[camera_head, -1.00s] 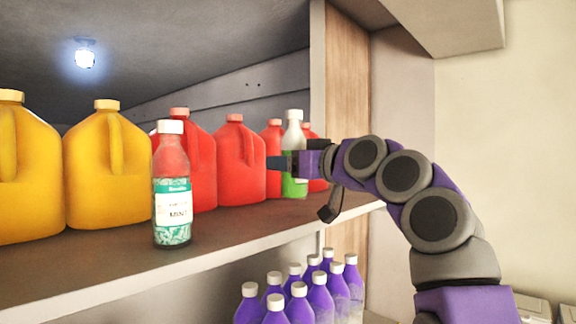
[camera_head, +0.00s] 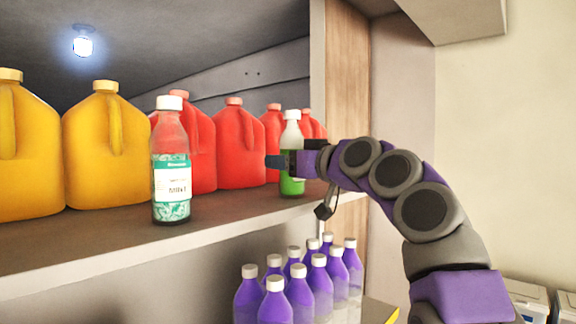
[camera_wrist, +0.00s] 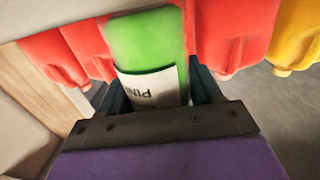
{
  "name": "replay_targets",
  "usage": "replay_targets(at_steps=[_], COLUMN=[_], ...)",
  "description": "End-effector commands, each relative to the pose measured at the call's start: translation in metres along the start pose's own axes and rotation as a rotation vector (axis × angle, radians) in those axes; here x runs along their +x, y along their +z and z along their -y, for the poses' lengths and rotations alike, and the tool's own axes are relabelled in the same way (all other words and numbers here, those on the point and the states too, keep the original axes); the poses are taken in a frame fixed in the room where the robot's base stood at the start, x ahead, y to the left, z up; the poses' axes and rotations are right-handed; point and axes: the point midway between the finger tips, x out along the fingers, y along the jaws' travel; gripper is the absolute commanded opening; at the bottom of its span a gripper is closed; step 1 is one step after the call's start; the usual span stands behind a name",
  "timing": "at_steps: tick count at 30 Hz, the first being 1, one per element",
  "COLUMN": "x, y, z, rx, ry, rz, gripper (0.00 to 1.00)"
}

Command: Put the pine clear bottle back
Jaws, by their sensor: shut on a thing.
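The pine bottle (camera_head: 291,186) is clear, with green contents, a white label and a white cap. It is upright near the shelf's front edge, in front of the red drums. My gripper (camera_head: 290,163) reaches in from the right and is shut on it around the label. In the wrist view the pine bottle (camera_wrist: 150,42) appears upside down between my gripper's fingers (camera_wrist: 155,92), with part of the word PINE showing. Its base is at or very close to the shelf board; I cannot tell if it touches.
A mint bottle (camera_head: 171,180) stands left on the shelf (camera_head: 100,250), near the front edge. Yellow drums (camera_head: 105,150) and red drums (camera_head: 238,150) stand behind. A wooden upright (camera_head: 347,90) bounds the right. Several purple bottles (camera_head: 300,295) stand below. Shelf between the mint and pine bottles is clear.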

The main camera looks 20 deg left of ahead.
Motion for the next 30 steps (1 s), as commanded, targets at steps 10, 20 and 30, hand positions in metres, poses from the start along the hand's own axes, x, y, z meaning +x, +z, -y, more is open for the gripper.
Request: replay_targets(at_steps=[10, 20, 30], x=[-0.001, 0.000, -0.026], y=[0.002, 0.002, 0.003], z=[0.000, 0.000, -0.001], rx=[0.001, 0.001, 0.001], ry=[0.000, 0.000, 0.002], rz=[-0.001, 0.000, -0.003], gripper=[0.84, 0.89, 0.89])
